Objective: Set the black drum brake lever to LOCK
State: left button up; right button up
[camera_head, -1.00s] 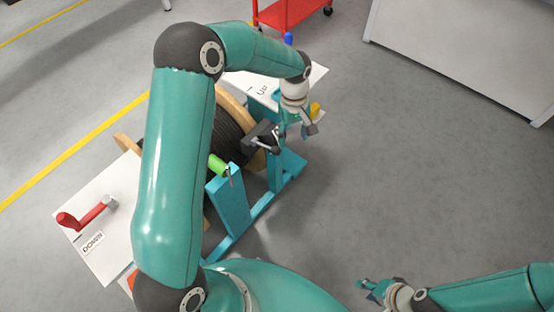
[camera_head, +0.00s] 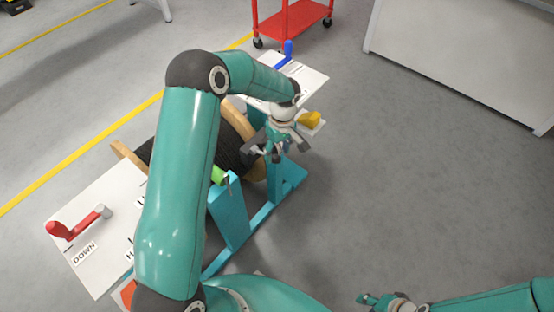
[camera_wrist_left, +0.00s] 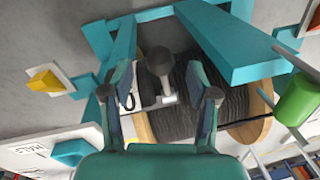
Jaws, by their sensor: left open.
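The black drum brake lever (camera_wrist_left: 160,62) shows in the left wrist view as a dark round knob on a grey stem, between the two fingers. My left gripper (camera_wrist_left: 163,88) is open, with one finger on each side of the lever; I cannot tell whether either touches it. In the head view the left gripper (camera_head: 268,150) is at the right end of the cable drum (camera_head: 230,145) and largely covers the lever. No LOCK label is readable. My right gripper (camera_head: 370,300) is at the bottom edge, away from the reel, too small to judge.
The teal reel stand (camera_head: 232,212) and a green handle (camera_wrist_left: 298,100) are close to the left gripper. A yellow knob (camera_head: 311,119) is just right of it. A red lever (camera_head: 75,226) marked DOWN and a blue lever (camera_head: 288,50) sit on white panels. Floor to the right is clear.

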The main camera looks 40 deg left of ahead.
aim_at(277, 156)
pick_arm(q)
jog(key=shift+s+f, duration=0.2)
jog(key=shift+f, duration=1.8)
jog(key=shift+c, duration=0.3)
grip_shut()
